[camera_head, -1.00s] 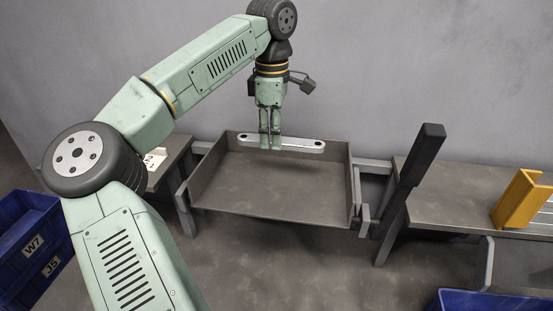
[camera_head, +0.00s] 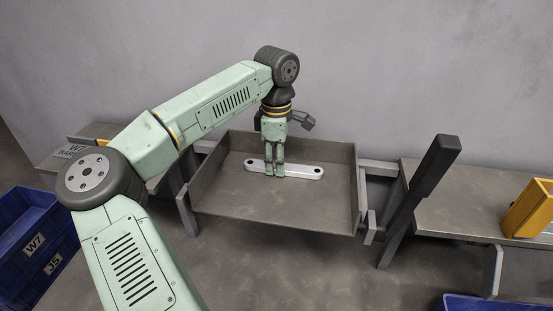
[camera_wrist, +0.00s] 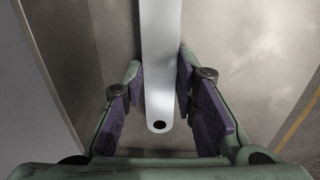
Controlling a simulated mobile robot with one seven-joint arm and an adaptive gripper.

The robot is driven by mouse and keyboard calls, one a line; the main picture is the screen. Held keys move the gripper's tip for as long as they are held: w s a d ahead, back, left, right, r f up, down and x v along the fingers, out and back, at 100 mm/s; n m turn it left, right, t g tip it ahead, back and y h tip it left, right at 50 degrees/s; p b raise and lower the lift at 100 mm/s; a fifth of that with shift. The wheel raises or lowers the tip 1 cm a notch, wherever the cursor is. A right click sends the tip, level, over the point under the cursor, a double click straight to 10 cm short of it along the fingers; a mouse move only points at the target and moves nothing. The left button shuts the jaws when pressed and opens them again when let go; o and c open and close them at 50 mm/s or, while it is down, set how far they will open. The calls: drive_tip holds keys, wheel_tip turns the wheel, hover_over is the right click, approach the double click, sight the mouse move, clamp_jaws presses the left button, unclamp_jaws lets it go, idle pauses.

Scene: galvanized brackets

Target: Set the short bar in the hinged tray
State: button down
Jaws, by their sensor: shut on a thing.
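The short bar (camera_head: 302,172) is a flat silver bar with rounded ends and a hole near each end. It lies crosswise low inside the hinged tray (camera_head: 240,207), a grey sheet-metal tray with raised walls. I cannot tell whether the bar touches the tray floor. My gripper (camera_head: 274,173) points down and is shut on the bar, left of its middle. In the wrist view the bar (camera_wrist: 161,60) runs between the two purple-padded fingers, with one holed end near the palm. The fingers hide part of the bar in the head view.
A dark upright lever (camera_head: 422,185) stands at the tray's right side. A bench (camera_head: 460,205) at right bears a yellow bracket (camera_head: 530,208). Blue bins (camera_head: 30,240) stand at lower left, and another (camera_head: 495,303) at lower right. The tray's front floor is clear.

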drive_tip(key=c, duration=1.3)
unclamp_jaws()
drive_tip(key=shift+f, duration=0.1)
wheel_tip(320, 180, up, 12)
drive_tip(key=b, duration=0.1)
